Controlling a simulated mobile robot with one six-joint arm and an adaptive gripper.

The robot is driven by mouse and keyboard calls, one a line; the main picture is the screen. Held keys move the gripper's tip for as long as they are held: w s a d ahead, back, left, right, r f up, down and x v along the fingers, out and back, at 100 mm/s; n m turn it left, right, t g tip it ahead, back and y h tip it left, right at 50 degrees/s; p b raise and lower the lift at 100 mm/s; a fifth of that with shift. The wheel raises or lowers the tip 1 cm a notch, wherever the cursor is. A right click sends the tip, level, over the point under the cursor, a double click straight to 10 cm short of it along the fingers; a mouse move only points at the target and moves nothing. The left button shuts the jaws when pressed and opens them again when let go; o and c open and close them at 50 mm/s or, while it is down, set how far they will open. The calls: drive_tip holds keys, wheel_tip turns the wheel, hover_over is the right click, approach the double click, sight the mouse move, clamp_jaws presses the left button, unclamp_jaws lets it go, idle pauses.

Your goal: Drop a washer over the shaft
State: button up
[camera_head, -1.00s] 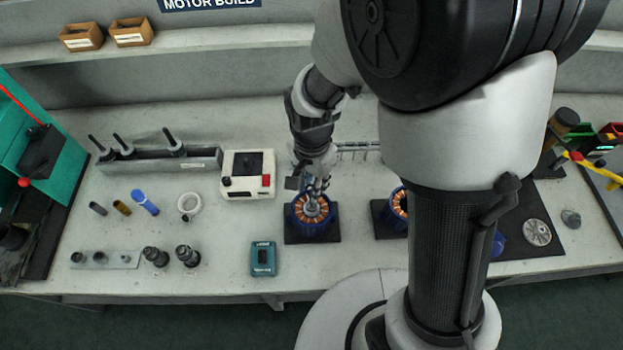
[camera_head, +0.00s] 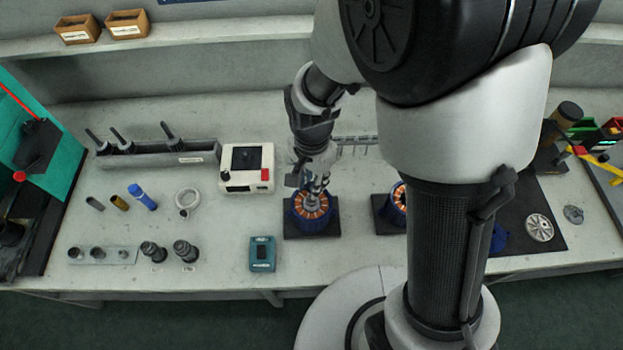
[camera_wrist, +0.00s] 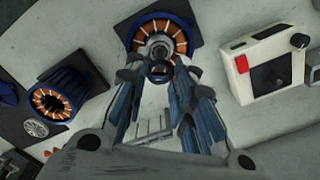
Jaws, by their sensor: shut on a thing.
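A blue motor housing with a ring of copper windings (camera_head: 328,208) stands on a dark square mat, below my gripper. It also shows at the top of the wrist view (camera_wrist: 181,36). A grey metal part, round with a dark middle (camera_wrist: 160,48), sits in the centre of the windings; I cannot clearly make out the shaft. My gripper (camera_head: 315,189) is over the housing.
A second wound housing (camera_head: 398,197) stands to the right, partly behind my arm. A white box with a red button (camera_head: 247,168) is to the left. A teal device (camera_head: 262,254) lies in front. Bare bench lies between them.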

drive_tip(key=shift+f+b, duration=0.55)
drive_tip(key=shift+f, duration=0.2)
idle(0.8)
drive_tip(key=shift+f+b, duration=0.7)
drive_tip(key=shift+f, duration=0.2)
drive_tip(key=shift+f, duration=0.1)
drive_tip(key=o, duration=0.7)
drive_tip(key=shift+o, duration=0.4)
drive_tip(key=shift+o, duration=0.9)
